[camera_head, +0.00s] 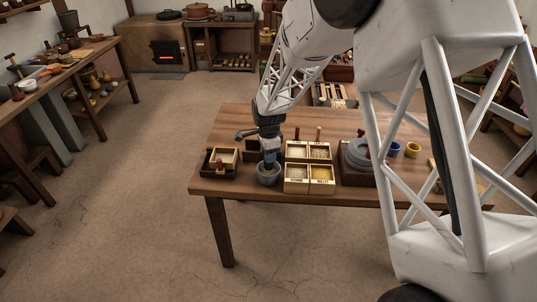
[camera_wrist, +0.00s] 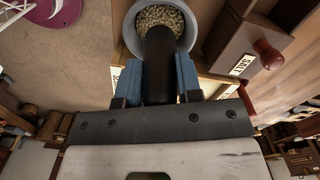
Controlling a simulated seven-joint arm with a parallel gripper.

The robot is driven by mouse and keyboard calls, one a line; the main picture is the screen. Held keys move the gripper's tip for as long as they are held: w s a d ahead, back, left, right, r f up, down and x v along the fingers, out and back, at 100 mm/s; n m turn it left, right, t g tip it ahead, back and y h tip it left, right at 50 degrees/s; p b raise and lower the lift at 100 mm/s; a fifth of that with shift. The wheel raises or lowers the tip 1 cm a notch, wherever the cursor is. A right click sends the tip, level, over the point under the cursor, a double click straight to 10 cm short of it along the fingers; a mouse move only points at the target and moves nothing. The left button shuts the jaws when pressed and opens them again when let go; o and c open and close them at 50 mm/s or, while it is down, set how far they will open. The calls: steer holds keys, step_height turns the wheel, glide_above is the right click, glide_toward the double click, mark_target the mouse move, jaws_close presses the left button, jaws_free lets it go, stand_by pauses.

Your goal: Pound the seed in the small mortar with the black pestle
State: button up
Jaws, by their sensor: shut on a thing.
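The small mortar (camera_head: 268,178) is a grey bowl near the table's front edge, left of the seed boxes. In the wrist view its pale rim (camera_wrist: 129,38) surrounds pale, round seed (camera_wrist: 155,17). My gripper (camera_head: 268,154) is above the mortar, pointing down. In the wrist view its blue fingers (camera_wrist: 158,80) are shut on the black pestle (camera_wrist: 160,48). The pestle reaches into the mortar, over the seed.
Labelled seed boxes (camera_head: 296,185) stand right of the mortar. A dark wooden box (camera_head: 209,170) is on its left. A box with a SALT label (camera_wrist: 242,65) is close beside the mortar.

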steer(key=shift+f, duration=0.15)
steer(key=shift+f, duration=1.95)
steer(key=shift+f, duration=0.25)
steer(key=shift+r, duration=2.4)
steer(key=shift+f, duration=0.15)
steer(key=shift+f, duration=2)
steer(key=shift+f, duration=0.15)
steer(key=shift+r, duration=2.3)
steer(key=shift+f, duration=0.1)
